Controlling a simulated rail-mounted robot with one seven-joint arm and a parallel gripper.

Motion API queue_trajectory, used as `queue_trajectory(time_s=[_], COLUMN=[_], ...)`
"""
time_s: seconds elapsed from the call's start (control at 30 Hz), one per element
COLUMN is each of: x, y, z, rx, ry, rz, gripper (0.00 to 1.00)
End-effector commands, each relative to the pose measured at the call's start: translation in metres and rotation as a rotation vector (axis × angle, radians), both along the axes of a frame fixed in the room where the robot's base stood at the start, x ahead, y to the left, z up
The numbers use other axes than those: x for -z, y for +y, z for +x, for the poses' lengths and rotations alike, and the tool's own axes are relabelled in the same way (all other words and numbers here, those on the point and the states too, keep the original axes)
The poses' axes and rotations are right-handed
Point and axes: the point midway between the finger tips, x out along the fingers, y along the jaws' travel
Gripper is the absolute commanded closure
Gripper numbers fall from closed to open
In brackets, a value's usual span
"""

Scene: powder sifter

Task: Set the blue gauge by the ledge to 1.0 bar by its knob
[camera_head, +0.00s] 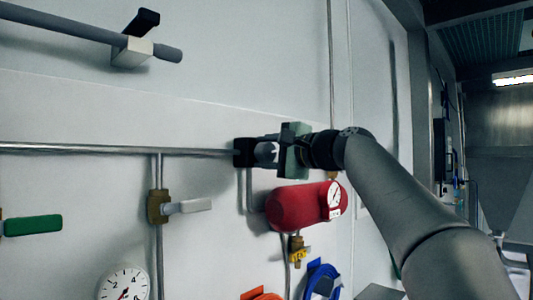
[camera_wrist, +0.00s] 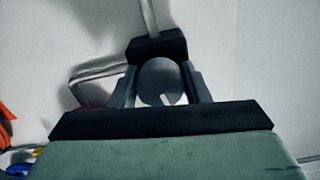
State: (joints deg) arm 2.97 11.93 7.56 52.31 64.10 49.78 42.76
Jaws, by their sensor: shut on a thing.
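A round grey knob (camera_wrist: 158,82) with a short white mark near its lower edge sits in front of a black block (camera_wrist: 156,46). My gripper (camera_wrist: 160,72) is shut on this knob, one finger on each side. In the head view my gripper (camera_head: 264,152) reaches from the right to the black block (camera_head: 243,152) at the end of the horizontal pipe. A blue ring-shaped thing (camera_head: 312,275) shows low in the head view; I cannot tell if it is a gauge. No reading on a blue gauge is legible.
A red tank (camera_head: 295,207) with a small white dial (camera_head: 334,198) hangs just below my gripper. A white-faced gauge (camera_head: 124,284), a grey-handled valve (camera_head: 160,206) and a green handle (camera_head: 33,225) are left. An orange thing (camera_head: 260,294) is low centre. A grey bar (camera_head: 60,24) crosses upper left.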

Motion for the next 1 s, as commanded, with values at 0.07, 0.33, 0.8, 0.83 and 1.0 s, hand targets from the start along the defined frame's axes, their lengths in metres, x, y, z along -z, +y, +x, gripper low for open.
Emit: queue_trajectory(time_s=[0.07, 0.33, 0.8, 0.83, 1.0], x=[0.0, 0.0, 0.004, 0.004, 0.004], y=[0.0, 0.0, -0.053, -0.058, -0.088], z=[0.0, 0.0, -0.046, -0.051, -0.079], rx=[0.0, 0.0, 0.007, 0.006, 0.005], ry=[0.0, 0.001, -0.002, -0.002, -0.001], rz=[0.0, 0.001, -0.001, 0.0, 0.0], gripper=[0.47, 0.36, 0.36, 0.36, 0.36])
